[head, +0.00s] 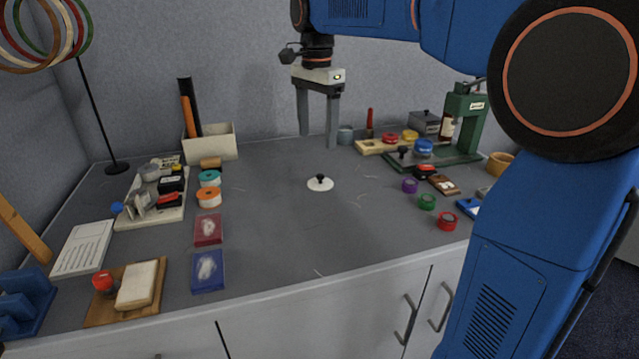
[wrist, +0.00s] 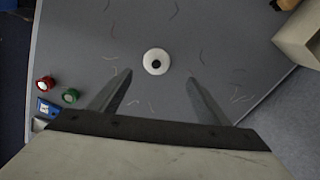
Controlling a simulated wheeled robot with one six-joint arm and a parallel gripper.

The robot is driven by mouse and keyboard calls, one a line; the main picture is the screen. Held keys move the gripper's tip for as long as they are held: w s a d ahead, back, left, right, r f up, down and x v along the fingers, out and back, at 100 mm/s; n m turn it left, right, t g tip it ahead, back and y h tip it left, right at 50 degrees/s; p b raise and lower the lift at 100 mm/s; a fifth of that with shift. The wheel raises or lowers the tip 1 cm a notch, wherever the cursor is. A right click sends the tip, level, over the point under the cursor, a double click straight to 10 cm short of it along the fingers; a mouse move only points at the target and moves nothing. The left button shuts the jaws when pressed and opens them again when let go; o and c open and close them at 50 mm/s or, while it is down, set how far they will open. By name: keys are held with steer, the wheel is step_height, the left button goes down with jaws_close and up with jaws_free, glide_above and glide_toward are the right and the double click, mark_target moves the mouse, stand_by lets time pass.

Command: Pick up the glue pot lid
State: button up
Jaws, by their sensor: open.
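The glue pot lid (head: 320,184) is a white disc with a black knob, lying knob up on the grey table in the head view. It also shows in the wrist view (wrist: 156,62), ahead of the space between my fingertips. My gripper (head: 318,140) points down above the table, behind the lid in the head view. Its two fingers are apart and nothing is between them; in the wrist view my gripper (wrist: 160,75) is open and empty as well. No part of the lid is hidden.
The table (head: 300,235) is clear around the lid. Purple, green and red rolls (head: 427,202) lie to the right. Orange and teal rolls (head: 209,197) and a tray of small items (head: 155,200) lie to the left. A cream box (head: 212,146) stands at the back left, a green press (head: 462,125) at the right.

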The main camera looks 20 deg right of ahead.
glide_above(321, 175)
steer(key=f, duration=0.6)
steer(key=shift+w+a+f, duration=0.2)
steer(key=shift+w+a, duration=0.1)
steer(key=shift+a, duration=0.05)
steer(key=shift+s+d+f, duration=0.15)
steer(key=shift+f, duration=1.15)
steer(key=shift+s+d+f, duration=0.15)
steer(key=shift+f, duration=1.15)
steer(key=c, duration=1.1)
